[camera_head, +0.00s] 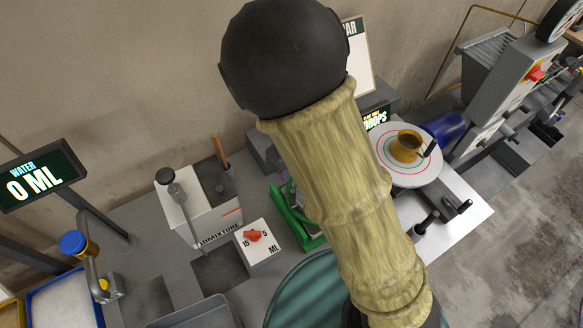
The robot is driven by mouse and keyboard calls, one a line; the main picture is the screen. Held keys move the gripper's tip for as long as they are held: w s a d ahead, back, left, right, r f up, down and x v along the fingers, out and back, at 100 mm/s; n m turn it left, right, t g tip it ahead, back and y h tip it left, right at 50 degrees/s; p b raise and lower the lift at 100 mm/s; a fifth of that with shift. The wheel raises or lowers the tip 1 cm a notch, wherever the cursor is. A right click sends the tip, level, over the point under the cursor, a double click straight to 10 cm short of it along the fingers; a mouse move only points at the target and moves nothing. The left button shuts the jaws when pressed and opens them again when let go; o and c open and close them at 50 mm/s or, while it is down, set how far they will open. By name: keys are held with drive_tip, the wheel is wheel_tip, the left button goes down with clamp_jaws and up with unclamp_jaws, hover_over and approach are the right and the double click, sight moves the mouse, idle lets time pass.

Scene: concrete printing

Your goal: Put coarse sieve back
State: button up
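I cannot make out a coarse sieve in the head view. My arm, in a beige sleeve with a large black rounded joint at the top, crosses the middle of the picture and hides much of the bench. My gripper does not show, so I cannot tell whether it holds anything. A green frame (297,222) stands partly behind my arm. A large teal round thing (306,293) is cut off by the bottom edge and partly covered by my arm.
A white admixture box (205,220) and a dial block (258,241) stand left of my arm. A water tap (92,262) and blue-rimmed tray (65,300) are far left. A round plate (412,171) with a brass pot (404,147) is at right. Concrete floor (530,235) lies beyond.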

idle(0.4)
drive_tip(key=s+d+r+n+t, duration=0.1)
drive_tip(key=d+r+n, duration=0.3)
drive_tip(key=d+n, duration=0.5)
drive_tip(key=s+d+r+n+t, duration=0.1)
drive_tip(key=s+d+r+n, duration=0.3)
drive_tip(key=d+n, duration=0.5)
drive_tip(key=n, duration=0.9)
drive_tip(key=shift+r+t, duration=0.25)
drive_tip(key=shift+t, duration=0.05)
drive_tip(key=s+b+x, duration=0.1)
drive_tip(key=b+x, duration=0.6)
drive_tip(key=shift+s+f+b, duration=0.25)
drive_tip(key=shift+f+b, duration=0.15)
drive_tip(key=shift+f, duration=0.1)
